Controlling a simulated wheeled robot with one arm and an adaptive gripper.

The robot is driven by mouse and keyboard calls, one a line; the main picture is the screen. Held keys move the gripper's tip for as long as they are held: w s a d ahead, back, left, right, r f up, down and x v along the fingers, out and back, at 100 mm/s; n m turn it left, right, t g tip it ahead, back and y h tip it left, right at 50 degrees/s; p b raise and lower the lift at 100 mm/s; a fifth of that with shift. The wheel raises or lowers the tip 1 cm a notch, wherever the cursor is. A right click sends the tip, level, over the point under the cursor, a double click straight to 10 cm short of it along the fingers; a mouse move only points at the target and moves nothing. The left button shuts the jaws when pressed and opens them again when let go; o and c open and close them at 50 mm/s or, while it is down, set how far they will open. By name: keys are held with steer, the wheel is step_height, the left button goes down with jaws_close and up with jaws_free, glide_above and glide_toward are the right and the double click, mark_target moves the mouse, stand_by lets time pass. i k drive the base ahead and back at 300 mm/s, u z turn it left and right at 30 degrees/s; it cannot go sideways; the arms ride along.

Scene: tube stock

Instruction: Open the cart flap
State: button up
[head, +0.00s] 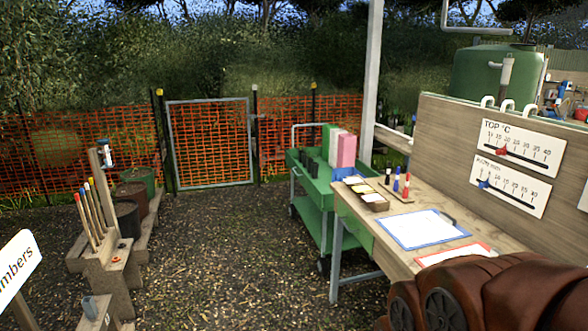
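The green cart (318,200) stands right of centre in the head view, behind the wooden table. It has a pale push handle, an upper tray, a lower shelf and dark wheels. Dark pots and green, white and pink upright items stand in its upper tray. A green panel (357,238) shows below the table edge at the cart's right end; I cannot tell whether it is the flap or how it is set. The table hides part of the cart. My gripper's fingers are not in view.
The wooden table (405,262) holds clipboards, a small box and coloured markers. A board with two scales (460,130) rises behind it. A wooden stand with coloured-tipped sticks (105,245) is at left. Gravel ground (225,260) between is clear. A gate (210,145) and orange fence lie behind.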

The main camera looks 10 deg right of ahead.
mark_target(314, 189)
steer(key=i, duration=2.7)
steer(key=u, duration=0.25)
steer(key=i, duration=0.95)
steer(key=u, duration=0.15)
